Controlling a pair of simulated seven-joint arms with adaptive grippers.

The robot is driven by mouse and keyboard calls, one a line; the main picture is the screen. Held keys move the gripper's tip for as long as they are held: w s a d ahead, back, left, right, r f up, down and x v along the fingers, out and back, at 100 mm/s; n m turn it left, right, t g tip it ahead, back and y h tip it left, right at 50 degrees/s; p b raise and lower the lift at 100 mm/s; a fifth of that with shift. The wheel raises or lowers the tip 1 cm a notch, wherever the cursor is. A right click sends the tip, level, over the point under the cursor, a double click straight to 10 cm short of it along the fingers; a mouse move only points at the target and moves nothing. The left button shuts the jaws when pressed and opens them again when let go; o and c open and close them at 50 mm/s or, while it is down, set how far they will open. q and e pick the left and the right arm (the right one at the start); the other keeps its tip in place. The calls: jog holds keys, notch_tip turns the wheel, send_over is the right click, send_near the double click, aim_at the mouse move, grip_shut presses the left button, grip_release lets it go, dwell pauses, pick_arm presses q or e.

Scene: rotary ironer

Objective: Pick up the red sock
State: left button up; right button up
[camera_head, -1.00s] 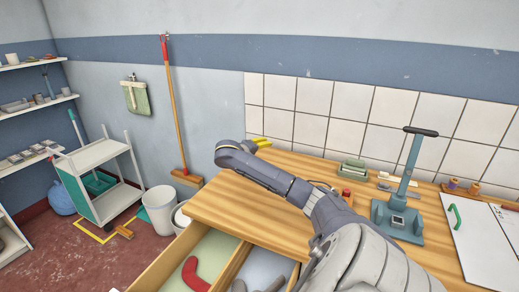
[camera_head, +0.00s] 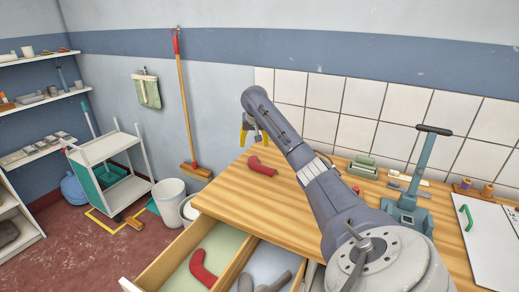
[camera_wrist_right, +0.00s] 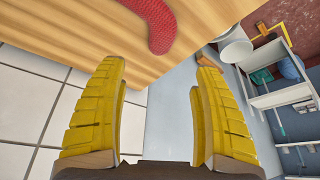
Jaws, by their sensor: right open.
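A red sock (camera_head: 262,167) lies on the wooden tabletop near its left end; it also shows at the top of the right wrist view (camera_wrist_right: 160,22). A second red sock (camera_head: 201,270) lies in the left compartment of the open drawer. My right gripper (camera_head: 250,132) has yellow fingers and hangs beyond the tabletop sock, up and left of it in the head view. In the right wrist view the gripper (camera_wrist_right: 158,68) is open with nothing between its fingers, and the sock lies beyond the fingertips. My left gripper is not in view.
The drawer's right compartment holds grey socks (camera_head: 268,284). A teal press stand (camera_head: 408,212), green blocks (camera_head: 362,168) and a white board (camera_head: 490,240) stand on the table's right. A white bin (camera_head: 170,200) and a trolley (camera_head: 110,175) stand on the floor at left.

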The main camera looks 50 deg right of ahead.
aim_at(253, 159)
jog(key=x, duration=1.3)
jog(key=shift+w+d+f, duration=0.15)
jog(key=shift+w+f, duration=0.1)
jog(key=shift+w, duration=0.05)
jog(key=c, duration=0.9)
